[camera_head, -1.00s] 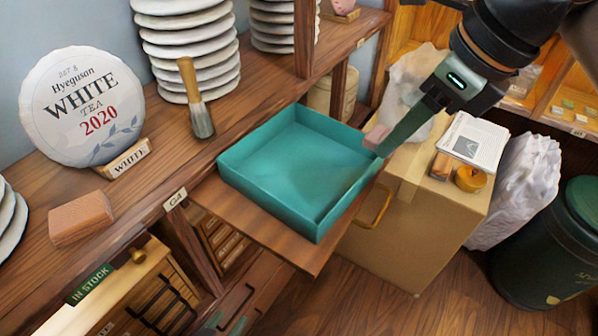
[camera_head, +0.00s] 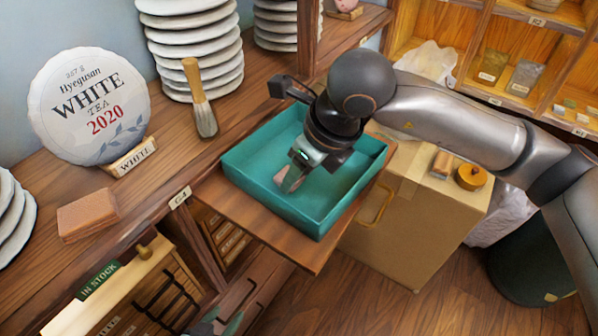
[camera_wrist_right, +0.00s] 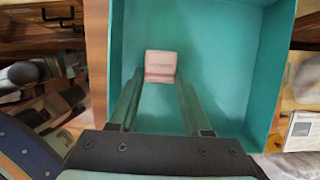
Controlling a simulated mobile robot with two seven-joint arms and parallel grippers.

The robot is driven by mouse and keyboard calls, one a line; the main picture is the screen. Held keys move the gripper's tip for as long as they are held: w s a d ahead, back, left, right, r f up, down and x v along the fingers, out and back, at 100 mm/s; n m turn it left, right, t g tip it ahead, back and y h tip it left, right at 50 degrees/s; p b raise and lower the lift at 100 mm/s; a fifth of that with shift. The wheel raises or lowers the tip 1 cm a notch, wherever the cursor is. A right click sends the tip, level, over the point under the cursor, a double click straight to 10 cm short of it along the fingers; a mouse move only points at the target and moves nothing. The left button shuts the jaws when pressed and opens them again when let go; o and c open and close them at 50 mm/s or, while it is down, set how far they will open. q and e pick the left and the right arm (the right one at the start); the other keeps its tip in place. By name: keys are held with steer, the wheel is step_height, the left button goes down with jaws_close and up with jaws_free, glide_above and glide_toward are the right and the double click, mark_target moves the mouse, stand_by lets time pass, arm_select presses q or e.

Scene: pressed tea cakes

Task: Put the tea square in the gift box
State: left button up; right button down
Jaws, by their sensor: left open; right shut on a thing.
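The tea square is a small pale pink wrapped block in the right wrist view (camera_wrist_right: 160,66), between my right fingertips. In the head view the tea square (camera_head: 281,180) is partly hidden by the fingers. My right gripper (camera_head: 288,182) points down inside the open teal gift box (camera_head: 345,214) and is shut on the tea square. Whether the square touches the box floor is unclear. The gift box walls also surround the square in the right wrist view (camera_wrist_right: 271,60). My left gripper (camera_head: 218,323) is open at the bottom edge of the head view, partly cut off.
The box stands on a pulled-out wooden board (camera_head: 277,236). A brush (camera_head: 199,98), a white tea cake (camera_head: 90,107) and a brown block (camera_head: 87,216) are on the shelf to the left. A cardboard carton (camera_head: 398,240) stands right of the board.

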steer(key=shift+f, duration=0.4)
steer(key=shift+f, duration=0.15)
steer(key=shift+c, duration=1.8)
jaws_free()
steer(key=v, duration=1.2)
steer(key=shift+d, duration=0.15)
